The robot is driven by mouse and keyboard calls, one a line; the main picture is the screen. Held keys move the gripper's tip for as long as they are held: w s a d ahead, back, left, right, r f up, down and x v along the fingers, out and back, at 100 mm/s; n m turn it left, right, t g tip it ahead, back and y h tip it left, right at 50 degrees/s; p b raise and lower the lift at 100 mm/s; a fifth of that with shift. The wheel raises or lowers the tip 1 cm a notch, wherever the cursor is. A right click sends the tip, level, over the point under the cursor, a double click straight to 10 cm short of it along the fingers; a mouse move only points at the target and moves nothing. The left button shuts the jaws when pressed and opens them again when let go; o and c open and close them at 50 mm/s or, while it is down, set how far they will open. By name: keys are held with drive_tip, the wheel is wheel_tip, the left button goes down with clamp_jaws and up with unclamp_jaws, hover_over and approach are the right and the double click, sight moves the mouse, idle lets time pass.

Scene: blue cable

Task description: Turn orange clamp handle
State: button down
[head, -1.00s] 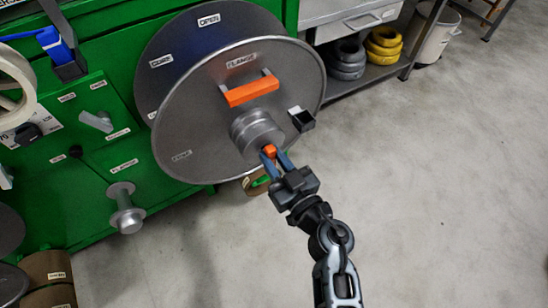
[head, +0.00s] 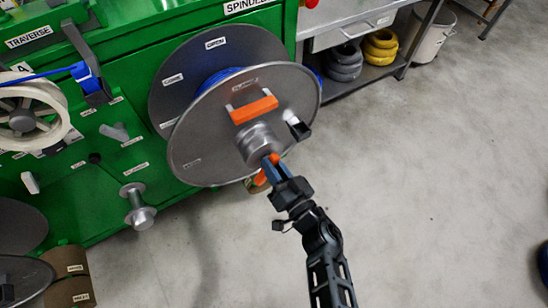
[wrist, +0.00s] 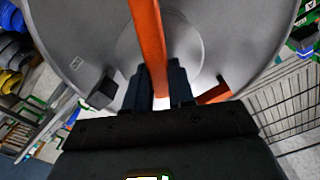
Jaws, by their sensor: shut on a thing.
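The orange clamp handle (wrist: 150,45) is a long bar in front of the reel hub (head: 258,143). In the wrist view it runs from the top edge down between the dark fingers of my gripper (wrist: 161,82). My gripper is shut on its end. In the head view my gripper (head: 271,165) is at the lower front of the hub. Part of the orange clamp handle (head: 261,178) shows beside and below the fingers; the rest is hidden. A separate orange flange handle (head: 254,109) sits higher on the grey flange (head: 203,145).
A black block (head: 300,130) sticks out of the flange, right of the hub. Blue cable (head: 218,78) shows behind the flange. The green machine (head: 130,85) fills the left, with a grey spool-shaped knob (head: 138,208). Open floor (head: 430,190) lies to the right.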

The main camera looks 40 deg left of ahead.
drive_tip(key=m+p, duration=0.5)
drive_tip(key=m, duration=0.7)
drive_tip(key=shift+w+f, duration=0.1)
drive_tip(key=shift+f, duration=0.05)
idle(0.5)
drive_tip(key=c, duration=1)
unclamp_jaws()
drive_tip(key=shift+o, duration=0.2)
drive_tip(key=p+v, duration=0.3)
drive_tip(key=v, duration=0.5)
drive_tip(key=shift+a, duration=0.1)
